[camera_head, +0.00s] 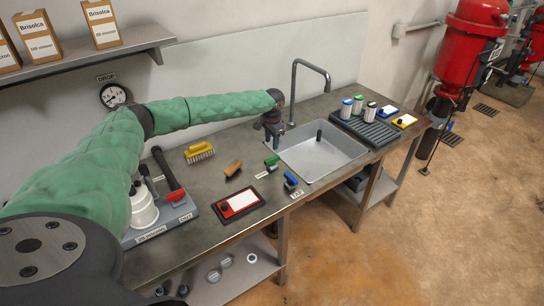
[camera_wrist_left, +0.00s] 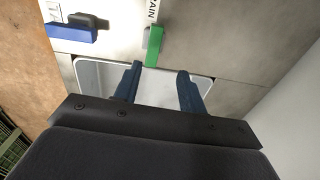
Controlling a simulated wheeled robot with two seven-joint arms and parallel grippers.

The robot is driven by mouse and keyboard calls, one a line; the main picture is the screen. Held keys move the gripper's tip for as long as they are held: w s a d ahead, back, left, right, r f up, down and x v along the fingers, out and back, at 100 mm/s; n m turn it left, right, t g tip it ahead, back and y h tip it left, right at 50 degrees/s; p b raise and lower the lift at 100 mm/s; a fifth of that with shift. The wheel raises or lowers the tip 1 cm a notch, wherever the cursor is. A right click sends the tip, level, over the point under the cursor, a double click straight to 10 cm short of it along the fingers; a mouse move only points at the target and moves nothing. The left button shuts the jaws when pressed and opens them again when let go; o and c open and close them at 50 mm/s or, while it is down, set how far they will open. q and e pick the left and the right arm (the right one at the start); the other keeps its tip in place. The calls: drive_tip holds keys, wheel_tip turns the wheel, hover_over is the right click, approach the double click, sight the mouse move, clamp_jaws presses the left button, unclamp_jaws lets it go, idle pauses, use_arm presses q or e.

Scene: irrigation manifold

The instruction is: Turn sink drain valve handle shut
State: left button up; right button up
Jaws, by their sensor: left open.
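A green valve handle (camera_head: 271,162) sits on the counter just left of the sink. In the left wrist view the green handle (camera_wrist_left: 155,46) stands beside a white label (camera_wrist_left: 153,10) whose visible letters end in "AIN". It points toward the sink rim. The handle's end lies just beyond the fingertips, nearer the left one in the picture; contact cannot be told. My right gripper is not in view.
A blue handle (camera_head: 290,180) sits near the counter's front edge. The sink (camera_head: 330,160) has a tall faucet (camera_head: 294,85) behind it. A brush (camera_head: 199,152), a wooden block (camera_head: 233,168) and a red-framed card (camera_head: 239,204) lie to the left. A dark tray (camera_head: 365,128) holds bottles at right.

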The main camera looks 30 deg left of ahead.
sight(272, 158)
use_arm(q)
drive_tip(key=shift+s+d+f+h, duration=0.2)
drive_tip(key=shift+f+h, duration=0.05)
drive_tip(key=shift+h, duration=0.05)
drive_tip(key=shift+f, duration=0.25)
drive_tip(key=shift+f+p, duration=1.6)
drive_tip(key=shift+f, duration=2.05)
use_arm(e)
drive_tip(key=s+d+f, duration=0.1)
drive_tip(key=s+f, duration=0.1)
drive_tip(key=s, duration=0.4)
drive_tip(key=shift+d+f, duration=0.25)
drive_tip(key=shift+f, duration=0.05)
use_arm(q)
clamp_jaws()
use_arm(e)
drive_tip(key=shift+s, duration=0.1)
